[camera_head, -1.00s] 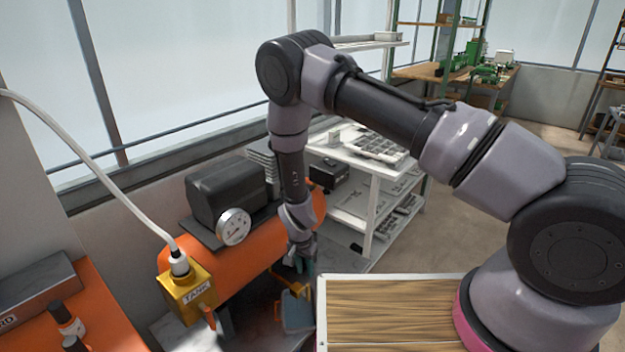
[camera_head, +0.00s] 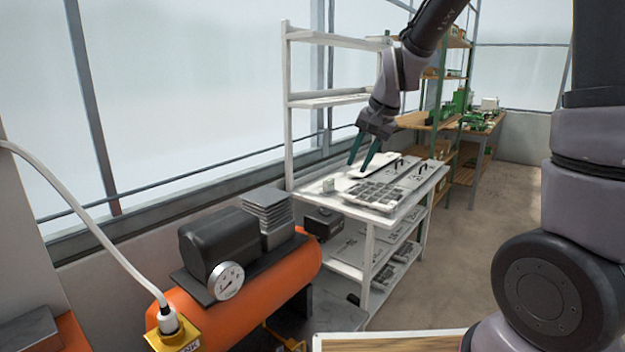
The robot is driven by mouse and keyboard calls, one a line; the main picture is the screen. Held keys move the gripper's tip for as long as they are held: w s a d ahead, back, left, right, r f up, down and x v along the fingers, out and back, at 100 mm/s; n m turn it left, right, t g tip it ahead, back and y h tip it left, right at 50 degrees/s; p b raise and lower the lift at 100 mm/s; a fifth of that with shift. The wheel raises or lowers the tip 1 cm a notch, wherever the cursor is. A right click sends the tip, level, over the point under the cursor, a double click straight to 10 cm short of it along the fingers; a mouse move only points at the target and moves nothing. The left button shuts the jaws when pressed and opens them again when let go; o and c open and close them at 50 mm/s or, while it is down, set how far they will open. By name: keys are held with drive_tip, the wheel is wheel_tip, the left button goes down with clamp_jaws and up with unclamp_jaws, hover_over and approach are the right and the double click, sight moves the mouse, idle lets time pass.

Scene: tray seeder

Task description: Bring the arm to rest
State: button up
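My arm rises at the right edge of the picture, and its far part comes down from the top. My gripper (camera_head: 361,158) hangs above the white shelf unit (camera_head: 368,217), its two dark green fingers pointing down and to the left. The fingers are spread apart with nothing visible between them. The gripper looks clear of the shelf top, though the exact gap cannot be told. The middle of the arm is out of the picture.
A grey compartment tray (camera_head: 376,194) and a small pale block (camera_head: 328,184) sit on the shelf top. An orange tank (camera_head: 270,281) with a gauge (camera_head: 227,281) stands at the lower left. A yellow box (camera_head: 175,341) carries a white hose (camera_head: 90,238). Open floor (camera_head: 480,235) lies to the right.

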drive_tip(key=s+d+r+t, duration=0.1)
drive_tip(key=s+d+r, duration=0.5)
drive_tip(key=s, duration=0.3)
drive_tip(key=s+d+r+t+h, duration=0.1)
drive_tip(key=s+d+r+t, duration=0.1)
drive_tip(key=s+d+r, duration=0.5)
drive_tip(key=s, duration=0.2)
drive_tip(key=shift+s+d+r+n+t, duration=0.2)
drive_tip(key=shift+s+n+t, duration=0.1)
drive_tip(key=shift+s+n, duration=0.1)
